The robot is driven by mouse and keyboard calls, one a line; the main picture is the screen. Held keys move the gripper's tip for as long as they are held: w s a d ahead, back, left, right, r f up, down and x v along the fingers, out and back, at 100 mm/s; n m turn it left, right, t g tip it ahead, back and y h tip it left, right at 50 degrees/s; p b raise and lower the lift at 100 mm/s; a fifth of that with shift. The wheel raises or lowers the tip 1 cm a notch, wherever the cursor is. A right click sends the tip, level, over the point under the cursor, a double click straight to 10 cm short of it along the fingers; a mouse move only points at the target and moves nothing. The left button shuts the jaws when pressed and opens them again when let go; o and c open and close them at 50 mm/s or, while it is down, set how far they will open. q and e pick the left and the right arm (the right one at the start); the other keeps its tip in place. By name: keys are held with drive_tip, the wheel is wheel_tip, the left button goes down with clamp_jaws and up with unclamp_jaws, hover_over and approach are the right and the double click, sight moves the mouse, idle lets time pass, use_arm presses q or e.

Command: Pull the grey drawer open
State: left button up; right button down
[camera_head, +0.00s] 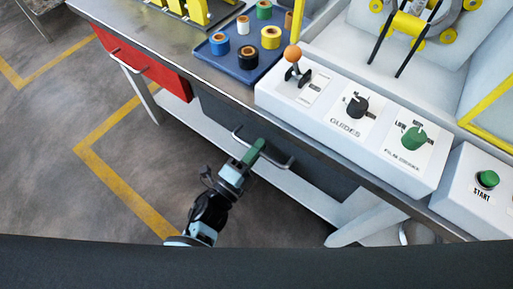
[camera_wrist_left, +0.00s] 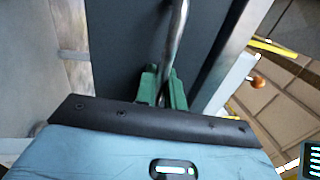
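The grey drawer (camera_head: 318,168) is under the worktop, its dark front showing below the table edge. Its metal bar handle (camera_head: 279,164) sticks out from the front. The handle also crosses the left wrist view (camera_wrist_left: 175,38), beside the dark drawer front (camera_wrist_left: 120,45). My left gripper (camera_head: 257,149) has its green fingers at the handle. In the left wrist view its fingers (camera_wrist_left: 162,88) stand close on both sides of the bar and look shut on it. The drawer looks closed, though the arm hides part of it. My right gripper is not in view.
A red drawer (camera_head: 150,68) with its own handle is to the left. Above, the worktop holds a blue tray (camera_head: 218,65) of coils and a white control panel (camera_head: 330,115). A pale lower rail (camera_head: 300,190) runs beneath. The floor to the left is clear.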

use_arm(q)
clamp_jaws()
drive_tip(key=shift+s, duration=0.1)
drive_tip(key=r+p+v, duration=0.1)
drive_tip(key=r+v, duration=0.2)
drive_tip(key=v, duration=1.2)
drive_tip(key=a+r+p+v, duration=0.1)
drive_tip(key=r+v, duration=0.1)
drive_tip(key=v, duration=1.3)
drive_tip(key=shift+s+r, duration=0.35)
drive_tip(key=shift+s, duration=0.05)
drive_tip(key=shift+o, duration=2.2)
unclamp_jaws()
drive_tip(key=shift+d, duration=0.1)
